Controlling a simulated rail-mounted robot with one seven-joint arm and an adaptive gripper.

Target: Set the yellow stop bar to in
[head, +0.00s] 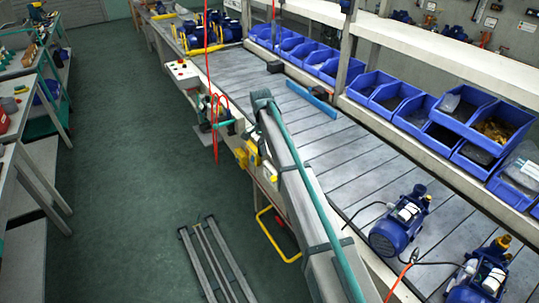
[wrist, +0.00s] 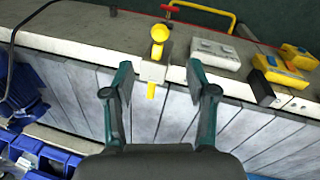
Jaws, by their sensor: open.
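In the wrist view the yellow stop bar (wrist: 151,91) passes through a small pale block on the conveyor's edge rail. Its short yellow end reaches over the slats, and a round yellow knob (wrist: 158,32) shows on the outer side. My gripper (wrist: 157,68) is open, with one teal-and-dark finger on each side of the block and bar. Clear gaps show on both sides, and the fingers hold nothing. In the head view my arm reaches along the conveyor's left edge. I cannot clearly tell the bar there.
The slatted conveyor (head: 290,110) has blue pumps (head: 395,232) at the near right. Blue bins (head: 405,105) line its right side. In the wrist view a grey box (wrist: 215,54) and yellow-and-dark units (wrist: 278,70) sit on the rail. Open floor (head: 125,160) lies left.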

